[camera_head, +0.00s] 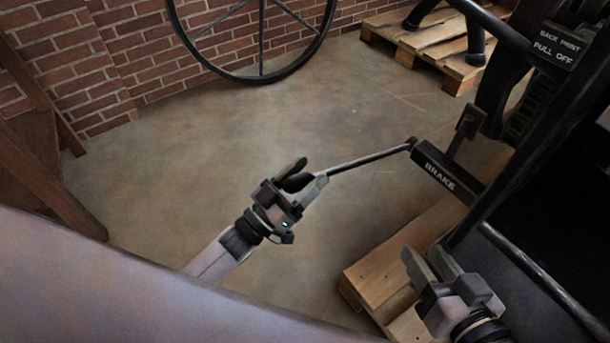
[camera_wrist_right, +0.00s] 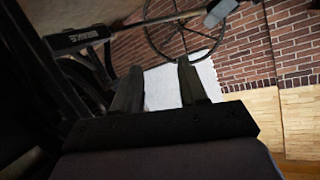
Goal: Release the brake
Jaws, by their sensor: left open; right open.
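The brake lever (camera_head: 368,158) is a thin dark rod reaching left from a black block labelled BRAKE (camera_head: 447,175) on the press. My left gripper (camera_head: 313,172) is open at the rod's free left end. The fingers hide that end, so I cannot tell whether they touch it. In the right wrist view, the BRAKE block (camera_wrist_right: 82,36) and the rod (camera_wrist_right: 155,20) show at the top left. My right gripper (camera_head: 428,262) is open and empty, low beside the press and above the pallet; its fingers also show in the right wrist view (camera_wrist_right: 158,82).
The dark press (camera_head: 545,110) fills the right side, with a PULL OFF sign (camera_head: 560,46). A wooden pallet (camera_head: 385,270) lies under it. A large spoked wheel (camera_head: 262,75) leans near the brick wall (camera_head: 90,55). The concrete floor (camera_head: 190,150) at left is clear.

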